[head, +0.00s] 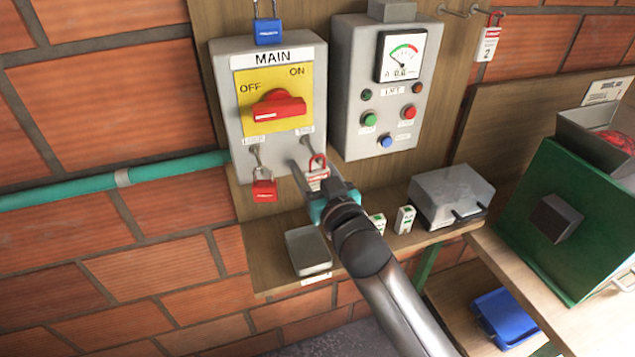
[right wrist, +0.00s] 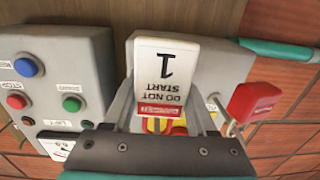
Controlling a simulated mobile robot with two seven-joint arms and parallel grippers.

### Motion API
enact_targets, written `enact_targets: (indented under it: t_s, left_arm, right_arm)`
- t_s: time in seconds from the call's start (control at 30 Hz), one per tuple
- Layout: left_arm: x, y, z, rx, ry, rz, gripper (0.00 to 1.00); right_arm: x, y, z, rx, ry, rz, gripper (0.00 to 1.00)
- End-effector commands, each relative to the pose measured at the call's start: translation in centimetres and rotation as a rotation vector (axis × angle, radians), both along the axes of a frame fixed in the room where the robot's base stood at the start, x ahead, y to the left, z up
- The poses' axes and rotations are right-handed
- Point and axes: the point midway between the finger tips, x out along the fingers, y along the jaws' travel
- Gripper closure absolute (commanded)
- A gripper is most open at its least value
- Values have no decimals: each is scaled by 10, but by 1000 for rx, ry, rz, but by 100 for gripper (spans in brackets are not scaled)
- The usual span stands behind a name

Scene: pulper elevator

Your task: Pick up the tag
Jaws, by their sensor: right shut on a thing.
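A white tag (right wrist: 166,75) with a red band reads "DO NOT START 1". My right gripper (right wrist: 160,118) is shut on it, with a finger at each side. In the head view the tag (head: 316,180) and its red loop are just below the right hasp of the grey MAIN switch box (head: 309,64). I cannot tell whether the loop is on the hasp. A second tag (head: 488,44), marked 2, hangs from a hook at the upper right. My left gripper is not in view.
A red padlock (head: 264,188) hangs from the left hasp and a blue one (head: 268,30) above the box. The red switch handle (head: 278,106) lies near horizontal. A grey control box (head: 350,132) stands at right. The shelf below (head: 268,270) bears small boxes.

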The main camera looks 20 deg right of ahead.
Motion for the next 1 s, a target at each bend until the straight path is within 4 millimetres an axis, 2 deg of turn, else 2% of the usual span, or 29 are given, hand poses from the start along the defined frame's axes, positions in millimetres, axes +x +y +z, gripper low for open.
enact_targets:
  t_s: [0.03,0.3,0.4,0.67,0.87,1.0]
  left_arm:
    - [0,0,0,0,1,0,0]
    - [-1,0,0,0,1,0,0]
    - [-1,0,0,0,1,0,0]
    - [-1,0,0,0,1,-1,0]
    - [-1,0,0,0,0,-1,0]
    - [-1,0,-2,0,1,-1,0]
  right_arm:
    - [0,0,0,0,0,0,58]
    - [0,0,0,0,0,0,88]
    - [0,0,0,0,0,0,97]
    - [0,0,2,0,-1,0,97]
    - [0,0,16,-1,-5,0,97]
    - [-15,-1,14,0,1,0,97]
